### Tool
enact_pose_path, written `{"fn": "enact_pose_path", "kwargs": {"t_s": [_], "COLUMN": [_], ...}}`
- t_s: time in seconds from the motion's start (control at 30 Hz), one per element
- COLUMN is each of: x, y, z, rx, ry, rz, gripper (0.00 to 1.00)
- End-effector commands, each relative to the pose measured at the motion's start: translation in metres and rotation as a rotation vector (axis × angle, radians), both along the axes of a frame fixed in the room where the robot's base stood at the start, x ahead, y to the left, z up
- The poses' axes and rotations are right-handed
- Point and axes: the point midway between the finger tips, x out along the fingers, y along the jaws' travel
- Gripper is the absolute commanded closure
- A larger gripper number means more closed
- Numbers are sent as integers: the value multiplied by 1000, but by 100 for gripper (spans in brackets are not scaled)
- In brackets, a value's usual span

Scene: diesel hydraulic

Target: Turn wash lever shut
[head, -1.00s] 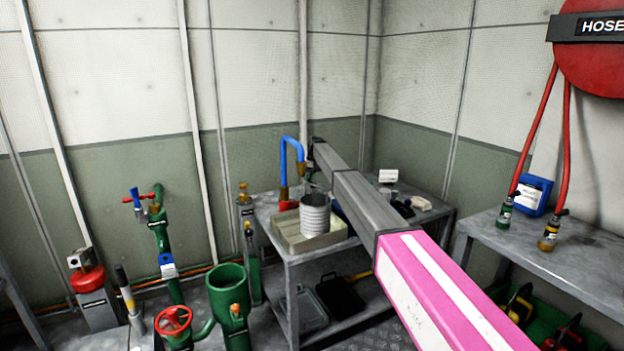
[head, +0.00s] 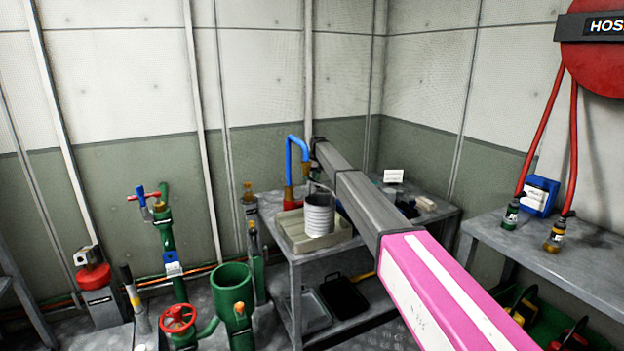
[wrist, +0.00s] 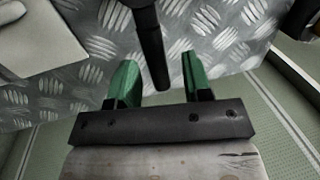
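In the wrist view my gripper (wrist: 158,62) is open, its two green fingers spread apart. A dark rod (wrist: 150,50), which may be the wash lever, comes in from the top and ends between the fingers, with a gap on each side. I cannot tell its depth relative to the fingertips. In the head view a blue bent pipe (head: 289,150) on a red base stands at the bench's back left, beside the far end of my arm. My arm hides the fingers and any lever there.
The metal bench (head: 295,258) carries a shallow tray (head: 295,240) with a ribbed grey can (head: 319,215). A green standpipe (head: 164,225), a red handwheel (head: 177,318) and a green open cylinder (head: 232,285) stand at the left. Another bench (head: 545,262) is at the right.

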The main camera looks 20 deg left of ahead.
Motion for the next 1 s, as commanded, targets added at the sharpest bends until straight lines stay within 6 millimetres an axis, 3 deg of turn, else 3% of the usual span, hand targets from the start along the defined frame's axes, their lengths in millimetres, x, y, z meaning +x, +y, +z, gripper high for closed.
{"fn": "enact_pose_path", "kwargs": {"t_s": [0.27,0.47,0.9,1.0], "x": [0,3,13,14], "y": [-1,-3,-13,-15], "z": [1,15,91,101], "rx": [-1,-2,0,-1], "ry": [0,0,-1,1], "rz": [-2,-3,-1,-1], "gripper": [55,55,55,55]}}
